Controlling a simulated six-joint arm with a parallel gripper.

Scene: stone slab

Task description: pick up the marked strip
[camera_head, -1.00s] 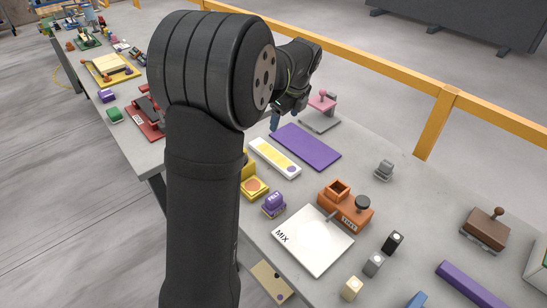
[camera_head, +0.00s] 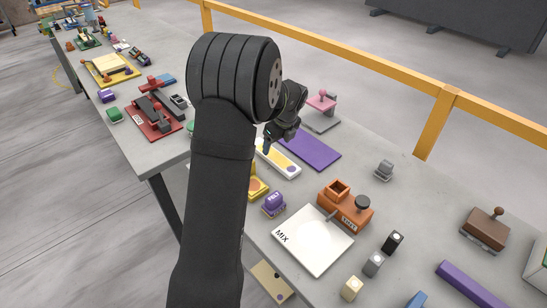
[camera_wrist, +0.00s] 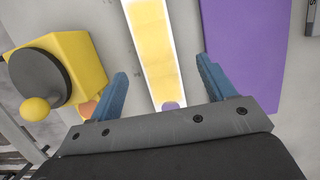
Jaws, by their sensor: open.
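The marked strip (camera_head: 283,162) is a white bar with a yellow panel and a purple dot, lying flat on the grey slab. In the wrist view the strip (camera_wrist: 152,48) runs up the picture, its purple-dotted end nearest my gripper. My gripper (camera_wrist: 163,88) is open with its blue fingers on either side of the strip, gaps showing on both sides. In the head view my gripper (camera_head: 267,148) is over the strip's far left end and hides part of it. I cannot tell its exact height.
A yellow block with a dark round part (camera_wrist: 55,70) stands on the left there. A pink-handled stand (camera_head: 322,109) and orange holder (camera_head: 345,204) are nearby.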

